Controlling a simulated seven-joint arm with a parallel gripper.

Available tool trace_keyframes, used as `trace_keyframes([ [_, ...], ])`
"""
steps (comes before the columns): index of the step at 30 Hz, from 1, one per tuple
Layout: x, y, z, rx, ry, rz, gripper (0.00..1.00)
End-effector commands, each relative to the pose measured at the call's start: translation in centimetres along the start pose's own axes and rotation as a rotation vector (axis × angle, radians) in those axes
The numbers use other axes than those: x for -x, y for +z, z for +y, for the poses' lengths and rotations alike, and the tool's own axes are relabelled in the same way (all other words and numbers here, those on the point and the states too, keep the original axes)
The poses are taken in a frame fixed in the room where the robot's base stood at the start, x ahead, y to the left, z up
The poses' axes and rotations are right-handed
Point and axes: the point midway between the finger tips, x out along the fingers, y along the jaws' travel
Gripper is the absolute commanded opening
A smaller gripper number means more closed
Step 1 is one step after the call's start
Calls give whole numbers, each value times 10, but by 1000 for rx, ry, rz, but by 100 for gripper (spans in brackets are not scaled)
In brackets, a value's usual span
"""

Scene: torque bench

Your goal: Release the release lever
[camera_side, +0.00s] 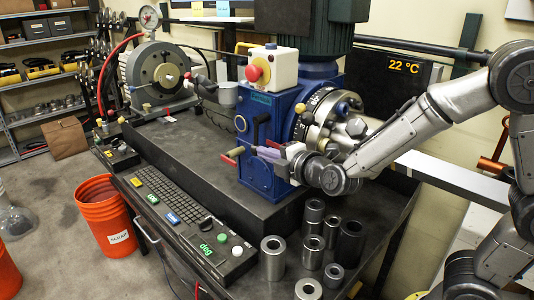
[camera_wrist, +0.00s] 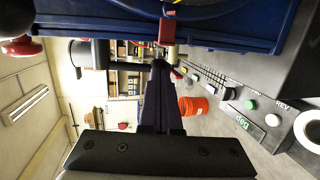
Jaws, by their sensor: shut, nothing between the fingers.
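On the front of the blue gearbox (camera_side: 255,175) there is a small red-ended lever (camera_side: 231,157), just left of my fingertips. A black lever (camera_side: 258,128) stands above them on the same face. No label shows which one is the release lever. My gripper (camera_side: 257,152) is shut and empty, its purple fingers pointing left along the gearbox face. In the wrist view, the closed fingertips of my gripper (camera_wrist: 159,66) are close to a red-ended lever (camera_wrist: 167,30) with a pale shaft. I cannot tell whether they touch it.
A control panel (camera_side: 205,240) with keyboard and buttons runs along the bench front. Several metal sockets (camera_side: 272,258) stand at the front right. An orange bucket (camera_side: 105,215) is on the floor.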

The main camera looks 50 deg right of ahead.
Motion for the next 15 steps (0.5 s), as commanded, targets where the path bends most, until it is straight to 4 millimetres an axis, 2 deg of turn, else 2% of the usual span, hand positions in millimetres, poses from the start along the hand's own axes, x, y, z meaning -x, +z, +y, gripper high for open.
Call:
trace_keyframes([
  [8,-10,-2,-6,-15,118,1,0],
  [15,-28,-4,-9,-48,326,0,0],
])
